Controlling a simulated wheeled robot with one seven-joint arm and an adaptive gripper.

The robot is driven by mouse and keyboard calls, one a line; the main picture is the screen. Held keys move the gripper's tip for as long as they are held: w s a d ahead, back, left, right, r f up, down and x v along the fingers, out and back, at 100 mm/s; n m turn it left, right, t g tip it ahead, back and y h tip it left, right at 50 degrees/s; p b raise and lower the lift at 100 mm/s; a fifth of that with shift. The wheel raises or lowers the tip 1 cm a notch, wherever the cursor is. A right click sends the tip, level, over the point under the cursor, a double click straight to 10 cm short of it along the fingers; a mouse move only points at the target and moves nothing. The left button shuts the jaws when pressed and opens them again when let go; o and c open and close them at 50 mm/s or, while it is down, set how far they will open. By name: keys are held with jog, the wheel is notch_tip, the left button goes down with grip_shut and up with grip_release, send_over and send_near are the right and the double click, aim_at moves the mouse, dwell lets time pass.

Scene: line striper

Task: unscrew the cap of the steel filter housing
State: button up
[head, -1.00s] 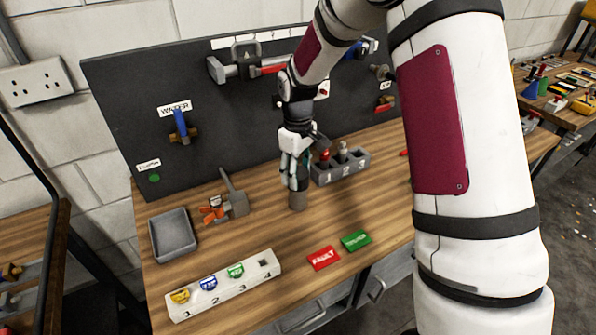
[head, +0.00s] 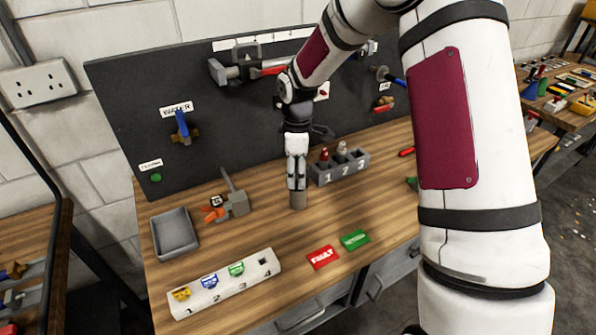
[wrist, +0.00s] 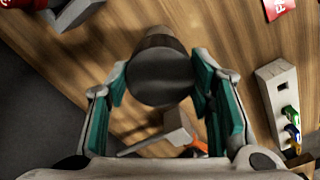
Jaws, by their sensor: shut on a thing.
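The steel filter housing (head: 298,201) stands upright on the wooden bench in the head view, a short grey-brown cylinder. Its round dark grey cap (wrist: 160,76) faces the camera in the wrist view. My gripper (head: 297,188) points straight down over the housing. In the wrist view the teal-padded fingers of my gripper (wrist: 162,88) are on either side of the cap and shut on it. In the head view the fingers hide most of the cap.
A grey numbered block (head: 340,167) with small items stands behind right. A grey clamp-like tool (head: 236,203) and an empty grey tray (head: 174,234) lie left. A white numbered strip (head: 225,284) and red and green tags (head: 323,257) lie in front. A dark pegboard (head: 130,120) rises behind.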

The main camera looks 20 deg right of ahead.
jog(key=n, duration=0.2)
jog(key=shift+n, duration=0.3)
jog(key=o, duration=1.4)
jog(key=shift+c, duration=0.2)
jog(key=shift+c, duration=0.6)
jog(key=m, duration=0.4)
jog(key=shift+m, duration=0.4)
jog(key=m, duration=0.6)
jog(key=shift+b, duration=0.35)
jog(key=m, duration=0.5)
jog(key=shift+m, duration=0.4)
jog(key=m, duration=0.6)
